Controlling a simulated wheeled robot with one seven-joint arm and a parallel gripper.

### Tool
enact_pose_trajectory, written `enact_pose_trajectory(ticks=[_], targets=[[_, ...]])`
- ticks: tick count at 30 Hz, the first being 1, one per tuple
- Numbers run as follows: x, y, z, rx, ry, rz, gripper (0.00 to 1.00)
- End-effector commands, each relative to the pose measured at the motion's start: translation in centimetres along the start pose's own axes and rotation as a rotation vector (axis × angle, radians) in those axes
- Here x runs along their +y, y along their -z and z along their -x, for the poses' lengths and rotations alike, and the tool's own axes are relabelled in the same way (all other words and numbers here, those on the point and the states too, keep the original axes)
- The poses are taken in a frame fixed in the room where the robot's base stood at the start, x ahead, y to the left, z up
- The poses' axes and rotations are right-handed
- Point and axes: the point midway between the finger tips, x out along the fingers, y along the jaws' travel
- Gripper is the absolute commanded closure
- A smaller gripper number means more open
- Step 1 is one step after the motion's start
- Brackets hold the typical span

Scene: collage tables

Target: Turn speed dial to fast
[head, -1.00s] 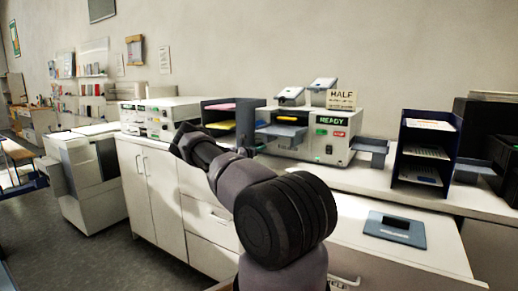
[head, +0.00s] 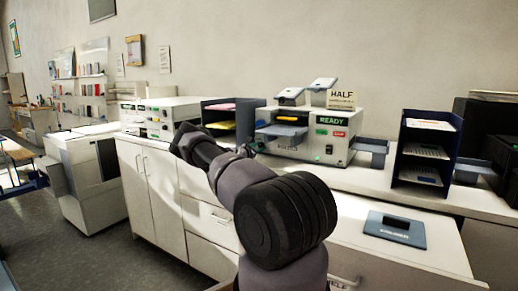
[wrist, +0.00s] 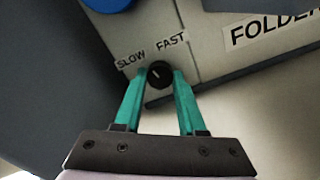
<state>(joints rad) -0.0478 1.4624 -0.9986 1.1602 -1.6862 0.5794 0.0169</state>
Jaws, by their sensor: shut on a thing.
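The speed dial (wrist: 159,75) is a small round black knob with a white pointer line, seen in the wrist view on a light grey panel. Its pointer is aimed up and slightly left, between the SLOW label (wrist: 131,61) and the FAST label (wrist: 171,41). My gripper (wrist: 160,80) has its teal fingers on either side of the dial and is shut on it. In the head view my arm hides the gripper and I cannot make out the dial.
A FOLDER label (wrist: 275,28) is right of the dial. In the head view a light machine (head: 312,138) with a READY sign stands on the counter. A dark blue tray rack (head: 425,150) is to its right. A blue-grey plate (head: 394,230) lies at the front right.

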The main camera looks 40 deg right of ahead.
Motion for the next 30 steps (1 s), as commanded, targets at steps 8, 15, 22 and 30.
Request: enact_pose_trajectory(ticks=[8,15,22,30], targets=[[-0.02,0.07,0.03,0.001,0.001,-0.261,1.0],[-0.02,0.09,0.04,0.001,0.001,-0.488,1.0],[-0.02,0.12,0.05,0.002,0.002,-0.702,1.0],[-0.06,0.14,0.06,0.001,0.003,-0.906,1.0]])
